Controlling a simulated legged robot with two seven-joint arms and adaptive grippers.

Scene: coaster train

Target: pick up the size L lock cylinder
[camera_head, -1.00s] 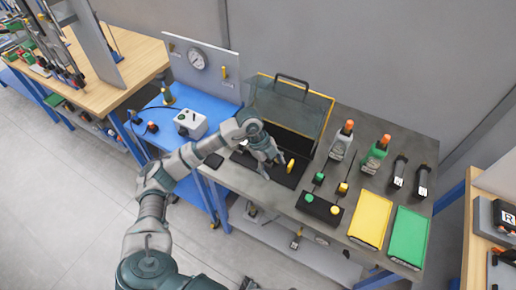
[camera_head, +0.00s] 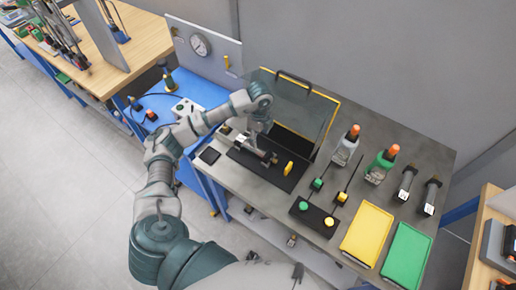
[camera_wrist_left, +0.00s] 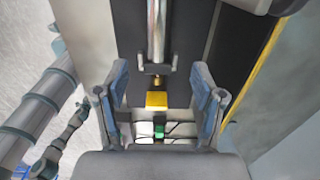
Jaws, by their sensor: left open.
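A silver cylinder (camera_head: 243,141) with a dark end lies on a black mat (camera_head: 268,180); I take it for the lock cylinder, but no size mark is readable. My left gripper (camera_head: 260,124) is above the cylinder in the head view, pointing down. Its two fingers stand apart in the left wrist view (camera_wrist_left: 160,80), with nothing visibly held. A yellow block (camera_head: 288,168) stands just beyond the cylinder's dark end; a yellow block also shows in the left wrist view (camera_wrist_left: 156,100).
The open case lid (camera_head: 298,98) rises behind the mat. A black button box (camera_head: 314,217) is in front.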

